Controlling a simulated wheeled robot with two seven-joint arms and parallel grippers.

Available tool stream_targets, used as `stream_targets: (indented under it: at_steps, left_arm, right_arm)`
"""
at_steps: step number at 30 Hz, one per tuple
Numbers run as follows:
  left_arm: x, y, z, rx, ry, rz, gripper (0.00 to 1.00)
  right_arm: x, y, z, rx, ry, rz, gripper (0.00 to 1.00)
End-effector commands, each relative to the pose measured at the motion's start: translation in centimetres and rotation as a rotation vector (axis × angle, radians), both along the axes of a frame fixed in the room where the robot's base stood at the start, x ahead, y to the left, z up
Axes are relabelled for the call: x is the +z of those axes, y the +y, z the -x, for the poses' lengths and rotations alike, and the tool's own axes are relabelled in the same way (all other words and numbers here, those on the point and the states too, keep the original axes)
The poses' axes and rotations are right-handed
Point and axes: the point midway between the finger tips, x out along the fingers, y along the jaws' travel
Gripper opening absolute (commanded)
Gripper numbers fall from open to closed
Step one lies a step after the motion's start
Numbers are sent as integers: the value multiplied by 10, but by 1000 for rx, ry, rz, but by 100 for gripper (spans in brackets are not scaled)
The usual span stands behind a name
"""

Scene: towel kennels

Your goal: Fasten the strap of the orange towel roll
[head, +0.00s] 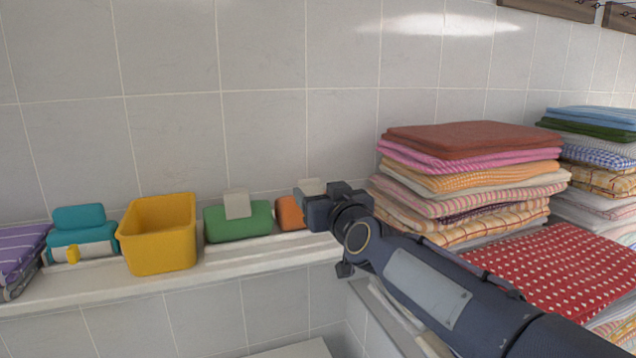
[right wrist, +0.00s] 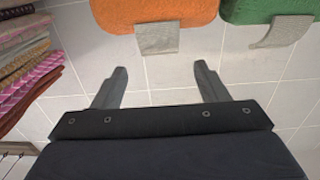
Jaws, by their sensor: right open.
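The orange towel roll (head: 289,212) lies on the white ledge in the head view, partly hidden behind my right gripper (head: 318,208). In the right wrist view the orange towel roll (right wrist: 155,12) is at the top, with its grey strap (right wrist: 157,38) hanging loose from its edge. In the head view a pale strap end (head: 312,187) stands up above the roll. My right gripper, also in the right wrist view (right wrist: 160,80), is open and empty. Its fingers point toward the orange roll and are apart from the strap. My left gripper is not in view.
On the ledge (head: 240,258), a green roll (head: 238,222) with a raised strap lies left of the orange one. Further left are a yellow bin (head: 160,235), teal rolls (head: 80,228) and purple towels (head: 20,255). Folded towel stacks (head: 470,180) stand at right. A tiled wall closes the back.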

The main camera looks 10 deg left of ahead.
Motion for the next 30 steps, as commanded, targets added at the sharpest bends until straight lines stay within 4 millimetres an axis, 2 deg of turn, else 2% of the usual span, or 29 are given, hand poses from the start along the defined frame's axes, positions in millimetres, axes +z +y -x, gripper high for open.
stream_targets:
  at_steps: [3,9,19,30]
  left_arm:
    - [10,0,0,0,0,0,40]
    - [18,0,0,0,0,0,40]
    - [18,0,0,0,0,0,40]
    - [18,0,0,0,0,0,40]
  right_arm:
    - [2,11,-18,-1,2,0,67]
    - [1,23,-36,0,2,2,67]
    - [-1,26,-39,1,3,1,67]
    - [0,26,-39,1,3,1,22]
